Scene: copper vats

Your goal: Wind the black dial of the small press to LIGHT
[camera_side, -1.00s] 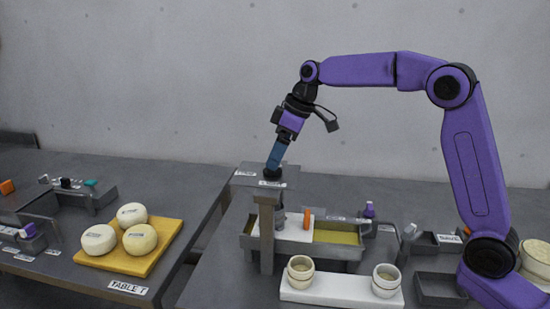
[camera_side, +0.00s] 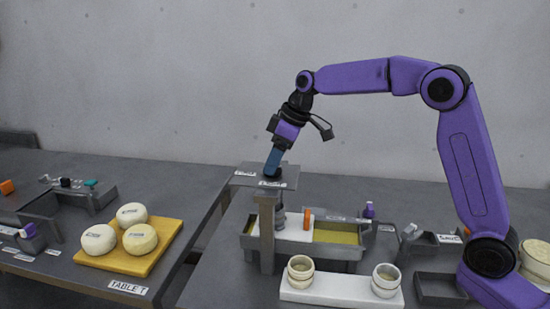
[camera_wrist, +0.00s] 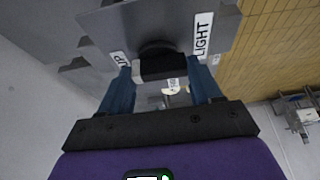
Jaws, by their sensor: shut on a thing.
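The small press is a grey frame with a flat top plate (camera_side: 246,180), standing at the left of the near table. The black dial (camera_wrist: 163,66) sits on that plate, with a pale patch at the left end of its bar in the wrist view. My gripper (camera_wrist: 165,78) is shut on the dial, one blue finger on each side. A white LIGHT label (camera_wrist: 203,36) is at the dial's right in the wrist view; another label (camera_wrist: 121,58), partly hidden, is at its left. In the side view my gripper (camera_side: 271,172) reaches down onto the plate, tilted.
Below the press is a grey tray (camera_side: 340,252) with a white block and an orange piece. A white board (camera_side: 342,291) with pale cups stands in front. A yellow board (camera_side: 150,262) with 3 round cheeses lies on the left table, across a gap.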

